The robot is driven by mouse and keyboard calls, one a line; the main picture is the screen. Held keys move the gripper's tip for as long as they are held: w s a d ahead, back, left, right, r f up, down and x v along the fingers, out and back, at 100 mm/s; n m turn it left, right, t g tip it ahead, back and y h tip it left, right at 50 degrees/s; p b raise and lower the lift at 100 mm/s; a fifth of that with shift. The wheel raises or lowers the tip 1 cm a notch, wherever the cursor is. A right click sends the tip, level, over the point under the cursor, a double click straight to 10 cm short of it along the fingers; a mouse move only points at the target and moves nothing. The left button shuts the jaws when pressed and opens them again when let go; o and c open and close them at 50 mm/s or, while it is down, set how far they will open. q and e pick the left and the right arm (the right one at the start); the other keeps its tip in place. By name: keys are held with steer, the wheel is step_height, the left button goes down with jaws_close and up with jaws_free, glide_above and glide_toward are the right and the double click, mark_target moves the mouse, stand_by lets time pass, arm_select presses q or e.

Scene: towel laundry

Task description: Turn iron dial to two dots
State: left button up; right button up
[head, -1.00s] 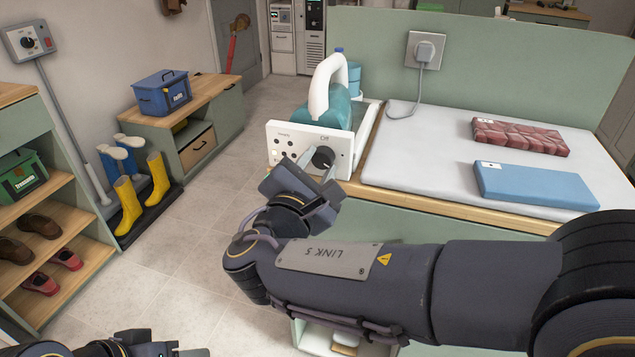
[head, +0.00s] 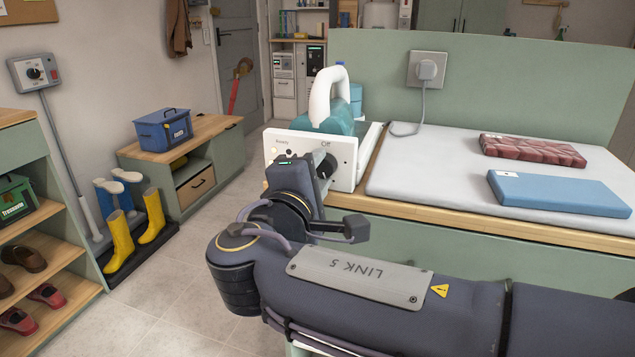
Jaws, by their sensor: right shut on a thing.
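The white iron control panel (head: 345,158) stands at the left front of the counter, with "Off" printed above its black dial (head: 331,168). The teal iron with its white handle (head: 322,96) rests behind the panel. My right gripper (head: 321,168) is at the panel, its fingers shut on the dial. The gripper body hides the panel's lower left and some of its dot marks. The dial's pointer is too covered to read. My left gripper is out of view.
A grey ironing surface (head: 440,165) holds a folded blue towel (head: 560,192) and a folded red towel (head: 532,151). A wall socket (head: 428,70) with a plugged cord is behind. Shelves with shoes and yellow boots (head: 120,240) stand left; floor between is clear.

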stand_by(0.5)
steer(key=o, duration=1)
steer(key=shift+s, duration=0.1)
steer(key=p+v, duration=0.1)
steer(key=v, duration=0.6)
steer(key=shift+s+a, duration=0.1)
steer(key=shift+s, duration=0.2)
